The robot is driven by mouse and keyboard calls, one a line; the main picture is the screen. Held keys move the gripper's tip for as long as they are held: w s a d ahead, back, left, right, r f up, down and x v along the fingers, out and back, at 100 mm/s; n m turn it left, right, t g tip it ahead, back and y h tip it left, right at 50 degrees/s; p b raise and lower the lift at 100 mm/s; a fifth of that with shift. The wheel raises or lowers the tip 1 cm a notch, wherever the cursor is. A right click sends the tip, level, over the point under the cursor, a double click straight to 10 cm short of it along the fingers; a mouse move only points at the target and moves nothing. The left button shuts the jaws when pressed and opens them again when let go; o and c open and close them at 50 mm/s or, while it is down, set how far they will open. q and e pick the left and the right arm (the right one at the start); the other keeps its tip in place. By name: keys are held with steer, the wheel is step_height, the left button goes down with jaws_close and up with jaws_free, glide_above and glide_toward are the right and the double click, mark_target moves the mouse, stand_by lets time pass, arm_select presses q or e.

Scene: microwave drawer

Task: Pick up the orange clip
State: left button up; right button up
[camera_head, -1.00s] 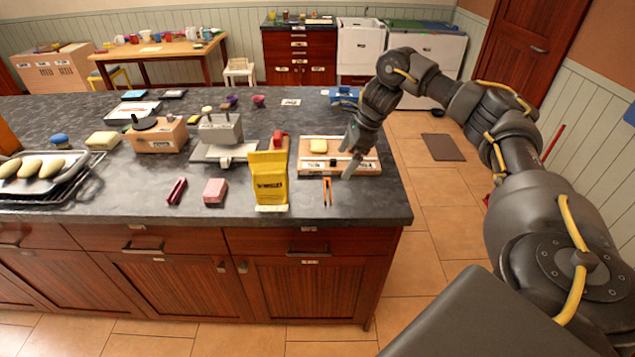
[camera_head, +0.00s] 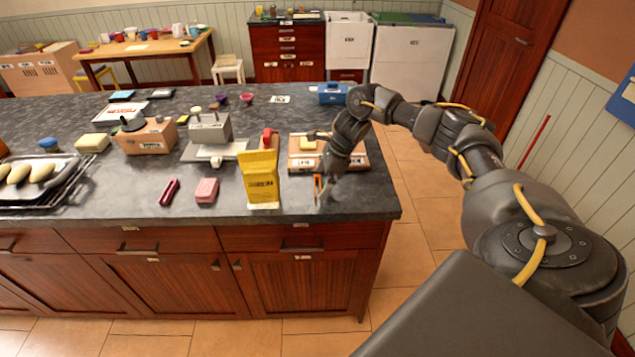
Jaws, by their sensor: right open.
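The orange clip (camera_head: 317,185) is a thin upright-looking orange piece near the front right of the dark countertop, just right of the yellow bag. My right gripper (camera_head: 325,191) points down right at the clip and partly covers it. Its fingers are open; I cannot tell whether they touch the clip or whether it lies between them. My left gripper is not in view.
A yellow bag (camera_head: 261,180) stands close left of the clip. A pink block (camera_head: 207,190) and dark red object (camera_head: 169,192) lie farther left. The countertop's front edge is near.

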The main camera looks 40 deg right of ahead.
steer(key=shift+x, duration=0.8)
steer(key=shift+c, duration=0.4)
steer(key=c, duration=0.5)
steer(key=shift+c, duration=0.2)
steer(key=shift+r, duration=0.15)
